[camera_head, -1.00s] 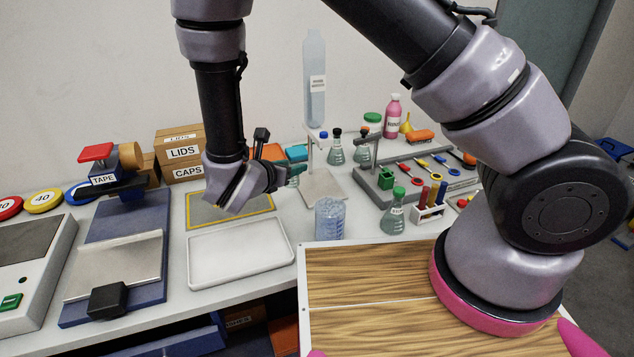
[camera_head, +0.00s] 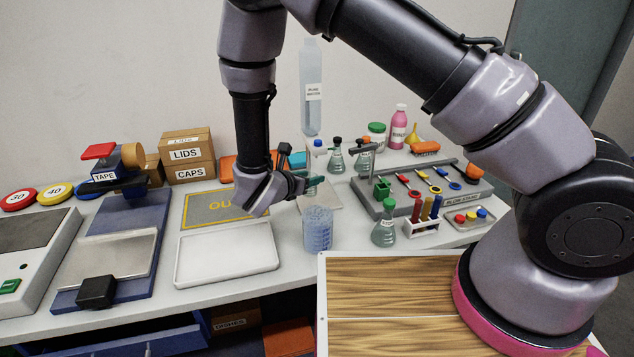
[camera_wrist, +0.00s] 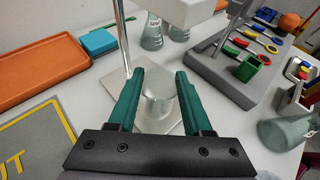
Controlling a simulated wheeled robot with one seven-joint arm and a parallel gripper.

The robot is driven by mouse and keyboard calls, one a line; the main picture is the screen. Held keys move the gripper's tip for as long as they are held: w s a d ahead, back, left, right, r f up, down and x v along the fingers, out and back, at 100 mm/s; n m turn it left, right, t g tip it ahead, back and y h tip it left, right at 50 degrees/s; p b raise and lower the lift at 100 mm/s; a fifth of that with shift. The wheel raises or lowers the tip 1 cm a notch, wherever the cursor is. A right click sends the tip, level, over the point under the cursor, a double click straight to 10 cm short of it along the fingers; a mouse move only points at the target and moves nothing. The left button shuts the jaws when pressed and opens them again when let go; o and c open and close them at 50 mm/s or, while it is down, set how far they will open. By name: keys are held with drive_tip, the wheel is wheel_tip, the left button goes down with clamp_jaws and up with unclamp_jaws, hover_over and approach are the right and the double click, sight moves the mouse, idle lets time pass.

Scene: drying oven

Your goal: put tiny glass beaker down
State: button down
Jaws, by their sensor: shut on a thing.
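My gripper (camera_wrist: 158,92), with green fingers, is closed around a tiny clear glass beaker (camera_wrist: 160,101) in the wrist view. The beaker looks upright between the fingertips. Behind and below it is the pale base plate of a stand (camera_wrist: 112,84) with a thin metal rod; whether the beaker touches the plate I cannot tell. In the head view my gripper (camera_head: 312,186) is over that stand base (camera_head: 330,202), and the beaker cannot be made out there.
The OUT mat (camera_head: 200,212) and an empty white tray (camera_head: 227,255) lie left of the gripper.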

drive_tip(key=w+d, duration=0.1)
drive_tip(key=w, duration=0.2)
drive_tip(key=shift+d, duration=0.35)
drive_tip(key=shift+w+d+f, duration=0.1)
drive_tip(key=shift+w+f, duration=0.05)
drive_tip(key=shift+f, duration=1.6)
drive_tip(key=shift+f, duration=0.1)
drive_tip(key=shift+c, duration=1.6)
unclamp_jaws()
drive_tip(key=v, duration=1.2)
